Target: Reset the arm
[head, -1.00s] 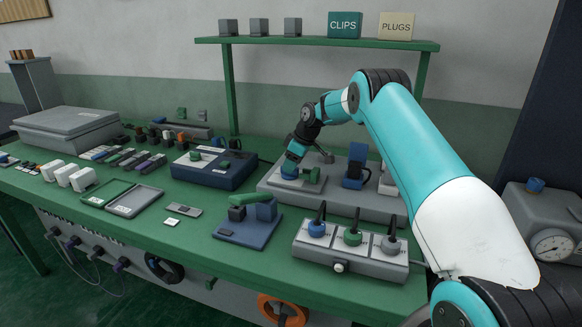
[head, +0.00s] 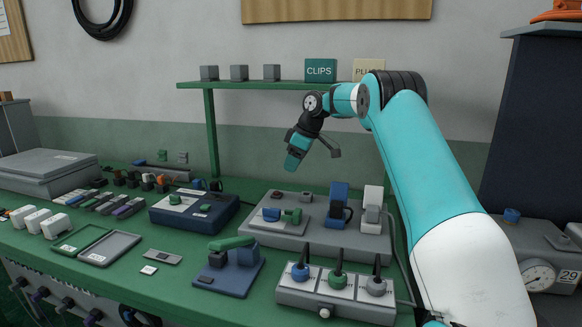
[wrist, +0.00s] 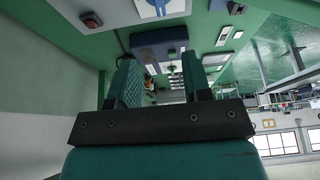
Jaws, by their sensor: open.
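My gripper (head: 291,163) hangs in the air above the grey station at the back of the bench, pointing down and a little left. In the wrist view its two teal fingers (wrist: 160,88) stand apart with nothing held between them. My teal and white arm reaches in from the right side of the head view. Below the gripper, the grey station (head: 318,240) carries a blue and green fitting (head: 283,215), a blue upright block (head: 338,203) and a white upright block (head: 372,207). The gripper is clear of all of them.
A green shelf (head: 270,85) with grey blocks and the CLIPS box (head: 321,70) stands behind the gripper. Several small parts and trays lie left. The air around the gripper is open.

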